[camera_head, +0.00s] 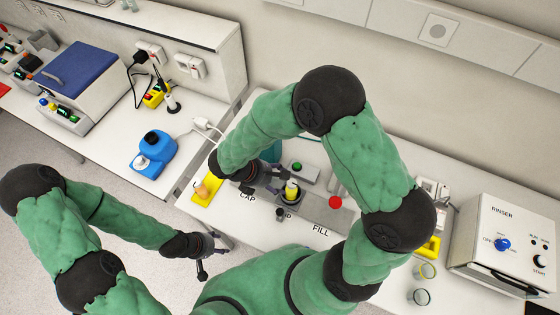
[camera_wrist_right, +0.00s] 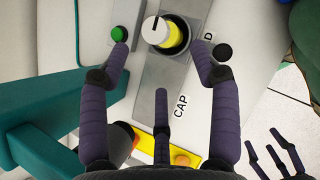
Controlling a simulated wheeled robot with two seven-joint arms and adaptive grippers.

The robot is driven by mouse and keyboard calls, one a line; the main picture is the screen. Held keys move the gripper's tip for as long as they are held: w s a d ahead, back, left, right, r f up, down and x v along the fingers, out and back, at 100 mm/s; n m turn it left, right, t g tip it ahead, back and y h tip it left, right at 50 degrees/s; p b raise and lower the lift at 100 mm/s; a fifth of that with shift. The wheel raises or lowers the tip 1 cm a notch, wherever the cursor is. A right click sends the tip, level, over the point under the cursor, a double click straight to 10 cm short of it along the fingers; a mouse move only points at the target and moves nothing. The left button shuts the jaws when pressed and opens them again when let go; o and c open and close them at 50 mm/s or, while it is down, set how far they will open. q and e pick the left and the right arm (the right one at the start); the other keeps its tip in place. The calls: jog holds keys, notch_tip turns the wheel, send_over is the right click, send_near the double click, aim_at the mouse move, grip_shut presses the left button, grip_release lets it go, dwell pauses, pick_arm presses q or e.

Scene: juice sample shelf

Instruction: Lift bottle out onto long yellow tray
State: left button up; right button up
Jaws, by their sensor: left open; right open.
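The bottle (camera_head: 291,190) has a white top and a yellow body. It stands in a round black holder on the grey station, and also shows in the right wrist view (camera_wrist_right: 170,38). My right gripper (camera_head: 274,183) is open just beside it; in the right wrist view its spread fingers (camera_wrist_right: 162,55) point toward the bottle without closing on it. A yellow tray (camera_head: 205,197) lies left of the CAP label, an orange-tan item on it; it is partly hidden behind a finger in the right wrist view (camera_wrist_right: 190,160). My left gripper (camera_head: 212,252) is open and empty, low at the front.
A green button (camera_wrist_right: 118,34) and a black knob (camera_wrist_right: 222,52) flank the holder. A red button (camera_head: 335,202) is to the right. Two glass containers (camera_head: 420,296) and the RINSER box (camera_head: 505,240) stand further right. A blue device (camera_head: 153,152) sits on the left bench.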

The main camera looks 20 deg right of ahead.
aim_at(289, 185)
jog(key=b+x, duration=0.5)
jog(key=x, duration=0.2)
jog(key=shift+f+b, duration=0.3)
jog(key=shift+d+f+b, duration=0.35)
jog(key=shift+d+f, duration=0.05)
grip_shut()
